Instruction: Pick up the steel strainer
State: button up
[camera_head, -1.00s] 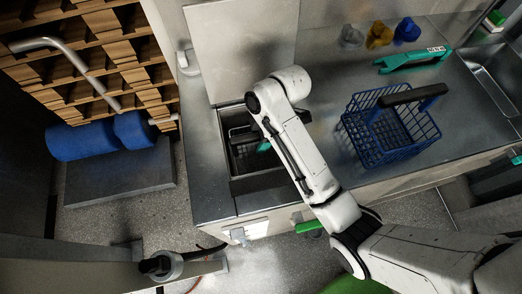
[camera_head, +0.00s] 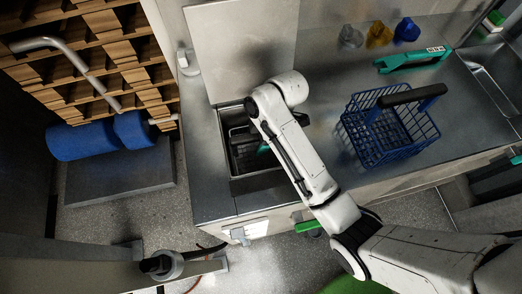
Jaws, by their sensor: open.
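A sunken basin (camera_head: 224,125) is set into the steel counter, left of my arm. Dark, grid-like contents (camera_head: 242,152) lie inside it, with a bit of teal (camera_head: 263,148) at the arm's edge. I cannot tell whether the steel strainer is among these; no strainer shows clearly anywhere. My white arm reaches over the right part of the basin and hides much of it. My gripper is hidden behind the arm, so its fingers and its distance from the basin's contents do not show.
A blue wire basket (camera_head: 388,135) with a black handle stands on the counter (camera_head: 325,60), right of my arm. Behind it lie a teal tool (camera_head: 412,61) and clear, yellow (camera_head: 379,35) and blue (camera_head: 406,30) small items. A flat panel (camera_head: 240,50) rises behind the basin.

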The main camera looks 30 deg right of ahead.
grip_shut()
dwell(0.5)
dwell(0.8)
